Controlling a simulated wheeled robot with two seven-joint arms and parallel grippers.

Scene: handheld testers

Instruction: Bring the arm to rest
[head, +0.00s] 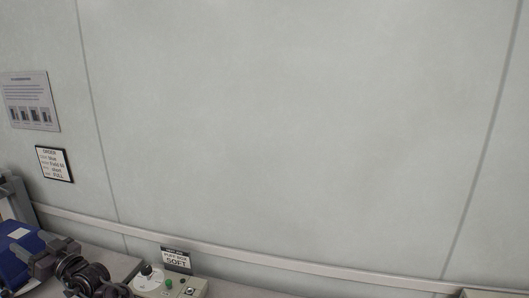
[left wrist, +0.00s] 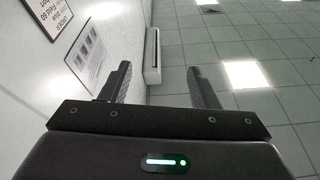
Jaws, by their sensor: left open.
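My left gripper (left wrist: 158,88) is open in the left wrist view, with nothing between its two dark fingers. Beyond the fingers are the wall and a tiled surface with bright patches. In the head view the left arm shows at the bottom left, with the dark gripper (head: 50,260) near a blue object (head: 18,260) that is partly cut off by the frame. Whether they touch I cannot tell. My right gripper is in neither view.
A pale control box (head: 170,284) with knobs and buttons stands at the bottom, beside a "SOFT" sign (head: 176,260). An order sign (head: 55,164) and a poster (head: 31,101) hang on the wall (head: 290,130). The wall's middle is bare.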

